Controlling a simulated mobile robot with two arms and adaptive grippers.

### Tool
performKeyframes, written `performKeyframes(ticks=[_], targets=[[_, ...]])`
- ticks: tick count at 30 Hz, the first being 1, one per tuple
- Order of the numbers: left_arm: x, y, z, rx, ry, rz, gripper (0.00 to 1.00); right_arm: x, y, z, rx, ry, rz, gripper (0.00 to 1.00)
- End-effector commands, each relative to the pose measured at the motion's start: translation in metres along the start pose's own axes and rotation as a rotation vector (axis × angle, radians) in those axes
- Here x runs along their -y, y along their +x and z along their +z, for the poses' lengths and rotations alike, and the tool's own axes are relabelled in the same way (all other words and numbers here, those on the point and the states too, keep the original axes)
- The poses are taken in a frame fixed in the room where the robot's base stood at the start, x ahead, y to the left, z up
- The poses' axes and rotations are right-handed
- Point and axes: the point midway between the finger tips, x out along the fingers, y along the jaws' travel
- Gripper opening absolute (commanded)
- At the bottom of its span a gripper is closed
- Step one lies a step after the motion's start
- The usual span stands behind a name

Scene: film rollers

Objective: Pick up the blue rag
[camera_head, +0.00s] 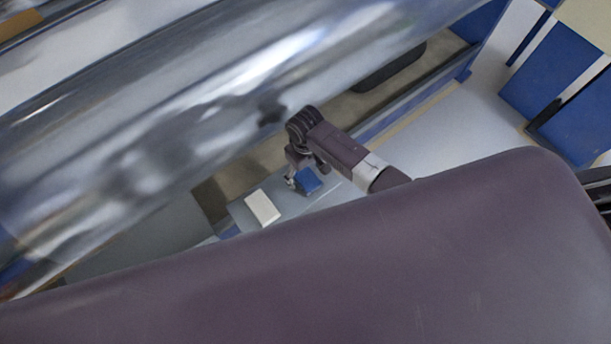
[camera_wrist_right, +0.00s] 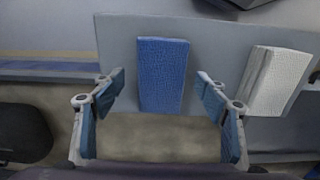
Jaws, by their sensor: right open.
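The blue rag (camera_head: 308,181) is a small folded block lying on a grey surface (camera_head: 331,196) below the shiny roller. In the right wrist view the blue rag (camera_wrist_right: 162,75) stands out between the two fingers, ahead of their tips. My right gripper (camera_wrist_right: 160,87) is open, with one finger on each side of the rag's line; no contact shows. In the head view my right gripper (camera_head: 291,181) is small and close to the rag, partly hidden by its own arm. My left gripper is not in view.
A white rag (camera_head: 262,208) lies beside the blue one; it also shows in the right wrist view (camera_wrist_right: 279,81), just right of the right finger. A large metal roller (camera_head: 200,110) spans above the surface. Blue panels (camera_head: 552,75) stand at the right.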

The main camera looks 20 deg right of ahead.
Motion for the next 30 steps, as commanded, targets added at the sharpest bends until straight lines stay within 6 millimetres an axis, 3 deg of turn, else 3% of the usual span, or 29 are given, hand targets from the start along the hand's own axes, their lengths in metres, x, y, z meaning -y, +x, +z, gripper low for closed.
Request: performKeyframes(ticks=[2,12,23,26,30], targets=[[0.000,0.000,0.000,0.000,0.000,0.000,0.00,0.000,0.000,0.000,0.000,0.000,0.000,0.64],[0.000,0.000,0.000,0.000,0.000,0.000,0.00,0.000,0.000,0.000,0.001,0.000,0.000,0.27],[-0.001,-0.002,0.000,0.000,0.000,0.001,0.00,0.000,-0.006,0.000,-0.001,0.000,0.000,0.26],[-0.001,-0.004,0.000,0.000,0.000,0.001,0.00,0.000,-0.016,-0.001,-0.002,0.000,0.000,0.26],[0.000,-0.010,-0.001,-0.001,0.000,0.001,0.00,-0.001,-0.044,-0.001,-0.004,0.000,0.000,0.26]])
